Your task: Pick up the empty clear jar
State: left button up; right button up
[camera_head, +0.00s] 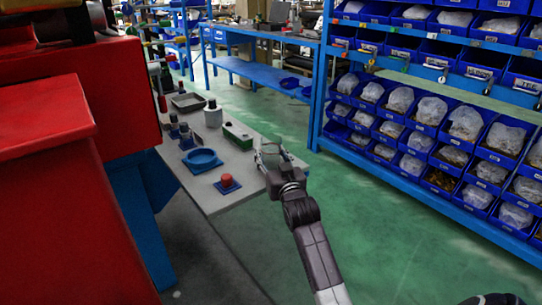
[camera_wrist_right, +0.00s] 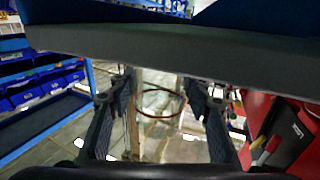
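The clear jar (camera_wrist_right: 163,103) shows in the right wrist view as a see-through shape with a thin dark reddish ring, between the fingers of my right gripper (camera_wrist_right: 160,90). The fingers stand apart on both sides of it; whether either touches it is hard to tell. In the head view my right gripper (camera_head: 270,152) is at the right edge of the grey table (camera_head: 236,195), with its fingers spread. The jar is too faint to make out surely there. My left gripper is not in view.
On the table are a red knob on a blue base (camera_head: 227,182), a blue round dish (camera_head: 202,160), a green block (camera_head: 238,136), a grey cylinder (camera_head: 212,115) and a dark tray (camera_head: 188,102). A red machine (camera_head: 80,110) stands left. Blue bin shelves (camera_head: 430,130) stand right, beyond open green floor.

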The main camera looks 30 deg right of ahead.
jog(key=c, duration=0.7)
